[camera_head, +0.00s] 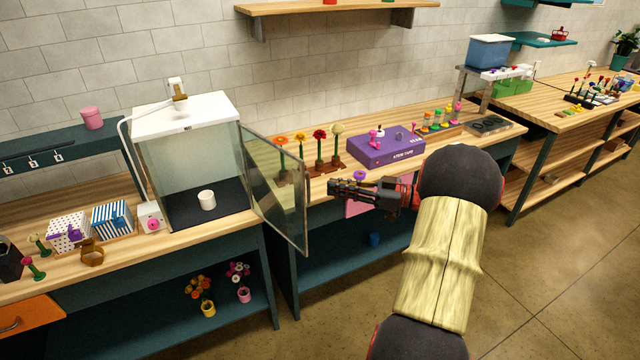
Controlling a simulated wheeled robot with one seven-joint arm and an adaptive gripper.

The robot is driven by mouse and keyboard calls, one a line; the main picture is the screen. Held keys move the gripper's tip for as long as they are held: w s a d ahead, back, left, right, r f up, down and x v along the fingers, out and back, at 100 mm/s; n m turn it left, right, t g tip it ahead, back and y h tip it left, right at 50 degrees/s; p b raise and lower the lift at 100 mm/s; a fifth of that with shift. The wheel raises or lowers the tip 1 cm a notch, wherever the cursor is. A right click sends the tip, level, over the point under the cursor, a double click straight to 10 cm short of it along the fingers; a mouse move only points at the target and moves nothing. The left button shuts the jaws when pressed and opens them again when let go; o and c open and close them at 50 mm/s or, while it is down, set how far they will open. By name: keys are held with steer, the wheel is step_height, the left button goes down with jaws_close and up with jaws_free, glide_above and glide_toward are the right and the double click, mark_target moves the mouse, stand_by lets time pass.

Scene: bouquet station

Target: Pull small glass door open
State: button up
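The small glass door (277,190) stands swung outward from the right side of a white-topped glass cabinet (190,120). Its free edge points toward the front right, over the bench's front edge. The cabinet front is open, and a small white cup (207,200) stands inside on a dark floor. My gripper (333,187) is just right of the door's free edge, with a small gap between them in the picture. It points left, and no object shows between its fingers. The fingers are small and dark, so their opening cannot be made out.
A purple box (386,147) and several flowers in a wooden stand (322,168) are on the bench behind my gripper. A white box with a pink knob (150,217) stands left of the cabinet opening. Flower pots (209,308) stand on the lower shelf. Floor at the right is clear.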

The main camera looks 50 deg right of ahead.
steer(key=shift+v, duration=1.6)
